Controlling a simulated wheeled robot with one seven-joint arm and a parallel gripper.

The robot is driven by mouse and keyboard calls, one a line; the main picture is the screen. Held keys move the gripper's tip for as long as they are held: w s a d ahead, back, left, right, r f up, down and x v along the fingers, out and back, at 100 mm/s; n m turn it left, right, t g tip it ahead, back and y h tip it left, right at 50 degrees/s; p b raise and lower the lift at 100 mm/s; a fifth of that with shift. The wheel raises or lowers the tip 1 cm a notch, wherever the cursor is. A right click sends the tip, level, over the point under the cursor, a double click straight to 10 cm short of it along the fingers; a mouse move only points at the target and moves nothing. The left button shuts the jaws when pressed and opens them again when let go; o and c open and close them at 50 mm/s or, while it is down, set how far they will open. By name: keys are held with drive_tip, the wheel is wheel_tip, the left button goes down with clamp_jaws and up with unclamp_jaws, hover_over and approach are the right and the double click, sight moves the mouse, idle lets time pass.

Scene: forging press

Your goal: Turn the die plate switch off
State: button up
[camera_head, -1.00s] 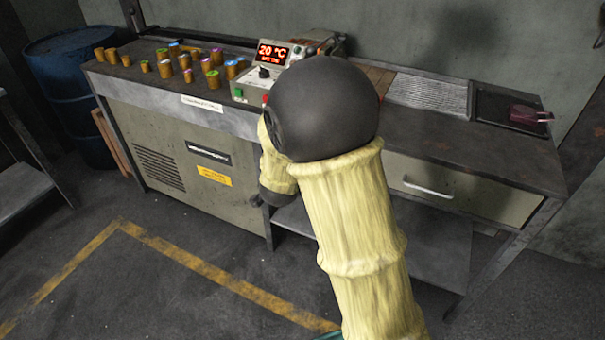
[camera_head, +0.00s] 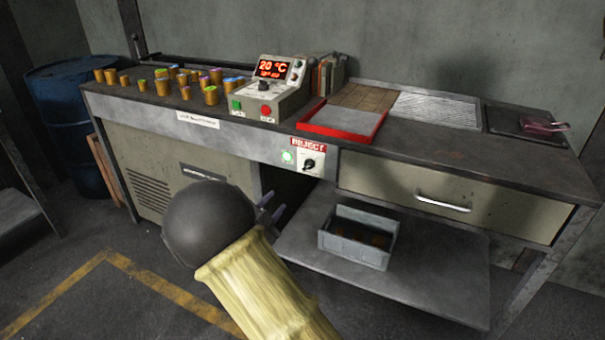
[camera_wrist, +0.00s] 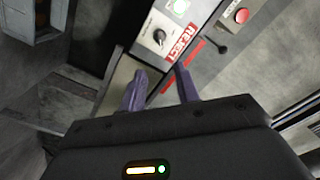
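My gripper (camera_head: 273,206) is in front of the bench, below and left of the REJECT panel. Its two purple fingers stand apart with nothing between them in the wrist view (camera_wrist: 161,80). The panel's black rotary switch (camera_head: 310,163) has a lit green lamp (camera_head: 287,157) beside it. In the wrist view the switch (camera_wrist: 159,37) lies beyond the fingertips, not touched. A control box (camera_head: 288,103) on the bench reads 20 °C and has a black knob (camera_head: 263,87), a green button and a red button. No label reading die plate is legible.
A red tray (camera_head: 345,134) sits on the bench beside the control box. Several brass cylinders (camera_head: 162,87) stand at left. A grey bin (camera_head: 354,255) rests on the lower shelf. A drawer handle (camera_head: 443,202) sticks out at right. The floor in front is clear.

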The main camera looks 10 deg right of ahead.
sight(306, 169)
drive_tip(key=shift+w+d, duration=0.1)
drive_tip(key=b+x, duration=0.2)
drive_tip(key=x, duration=1.5)
drive_tip(key=shift+d+b, duration=0.15)
drive_tip(key=shift+b, duration=0.2)
drive_tip(key=shift+c, duration=0.2)
clamp_jaws()
